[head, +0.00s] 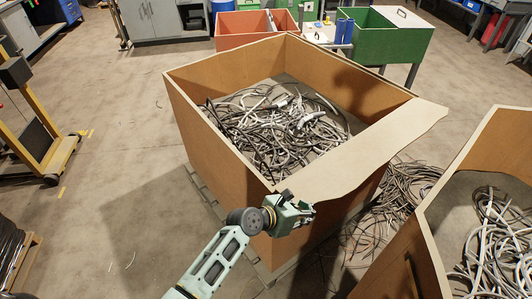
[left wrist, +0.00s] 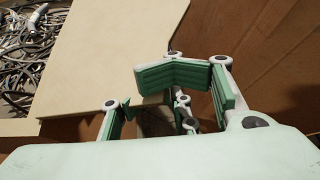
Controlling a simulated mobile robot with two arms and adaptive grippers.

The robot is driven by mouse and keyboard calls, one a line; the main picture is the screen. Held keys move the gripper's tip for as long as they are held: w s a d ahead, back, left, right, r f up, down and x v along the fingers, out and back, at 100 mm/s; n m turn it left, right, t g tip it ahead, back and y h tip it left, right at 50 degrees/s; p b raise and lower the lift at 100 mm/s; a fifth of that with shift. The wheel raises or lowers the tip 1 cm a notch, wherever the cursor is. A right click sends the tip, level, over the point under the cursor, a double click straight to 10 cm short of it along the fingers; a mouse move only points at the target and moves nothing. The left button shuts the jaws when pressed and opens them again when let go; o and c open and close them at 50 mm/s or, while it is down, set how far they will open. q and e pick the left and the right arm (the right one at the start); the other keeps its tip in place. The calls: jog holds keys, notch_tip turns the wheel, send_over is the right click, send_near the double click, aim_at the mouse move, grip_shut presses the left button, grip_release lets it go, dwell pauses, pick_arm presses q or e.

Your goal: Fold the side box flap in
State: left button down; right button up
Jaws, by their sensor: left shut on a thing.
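The side box flap (head: 372,150) is a pale tan cardboard panel with a wavy outer edge, along the right side of the big cardboard box (head: 212,148). It looks tilted slightly inward over the opening. My left gripper (head: 297,207) is at the near end of the flap, by the box's front corner, shut on the flap's edge. In the left wrist view the flap (left wrist: 108,50) fills the upper left, and my left gripper's green-padded fingers (left wrist: 150,105) sit at its edge. The exact contact is partly hidden. My right gripper is not in view.
Grey cable scrap (head: 270,125) lies inside the box. Loose cables (head: 395,200) lie on the floor to its right. A second cardboard box (head: 430,255) with cables stands close at the right. Red (head: 245,28) and green bins (head: 385,40) stand behind.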

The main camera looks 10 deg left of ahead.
pick_arm(q)
jog(key=w+a+r+t+p, duration=0.1)
jog(key=a+r+p, duration=0.2)
jog(key=r, duration=0.7)
jog(key=w+a+r+t+p, duration=0.1)
jog(key=a+r+p, duration=0.3)
jog(key=r, duration=0.6)
jog(key=shift+w+a+m+h, duration=0.3)
jog(key=shift+w+a+h, duration=0.15)
jog(key=shift+a, duration=0.65)
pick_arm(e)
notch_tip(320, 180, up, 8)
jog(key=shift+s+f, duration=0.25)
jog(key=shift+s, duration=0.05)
pick_arm(q)
jog(key=shift+r, duration=0.1)
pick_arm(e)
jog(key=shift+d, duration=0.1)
